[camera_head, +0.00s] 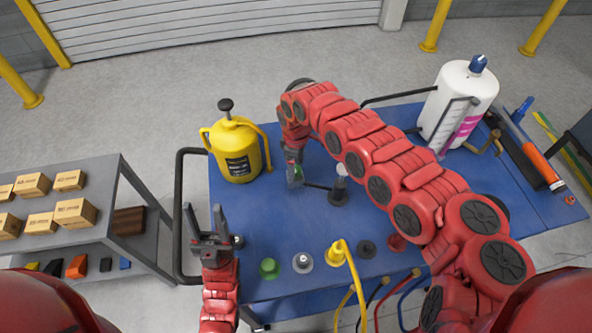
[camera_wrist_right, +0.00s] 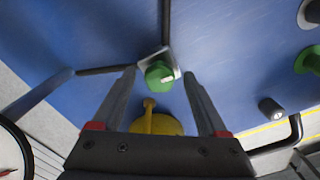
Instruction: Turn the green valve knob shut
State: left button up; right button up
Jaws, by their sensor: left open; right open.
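The green valve knob (camera_wrist_right: 160,75) sits on a pale square fitting with dark pipes on the blue table, in the right wrist view. In the head view it is mostly hidden by my right gripper (camera_head: 296,178). My right gripper (camera_wrist_right: 161,80) is open, pointing down, with its fingertips on either side of the knob in the picture. I cannot tell whether they touch it or stay above it. My left gripper (camera_head: 205,222) is open and empty at the table's left front edge, away from the knob.
A yellow canister (camera_head: 236,150) stands left of my right gripper, and a white bottle (camera_head: 459,100) at the back right. A green round fitting (camera_head: 270,268), a grey one (camera_head: 302,262) and a yellow hose (camera_head: 345,262) line the front. A shelf with boxes (camera_head: 76,214) stands left.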

jog(key=shift+c, duration=0.3)
jog(key=shift+f, duration=0.1)
grip_shut()
jog(key=shift+m, duration=0.4)
jog(key=m, duration=0.2)
jog(key=shift+m+b, duration=0.3)
jog(key=shift+m, duration=0.1)
jog(key=m, duration=0.4)
jog(key=shift+a+m, duration=0.1)
jog(key=shift+m, duration=0.2)
jog(key=m, duration=0.4)
jog(key=shift+a+m, duration=0.1)
jog(key=shift+m, duration=2)
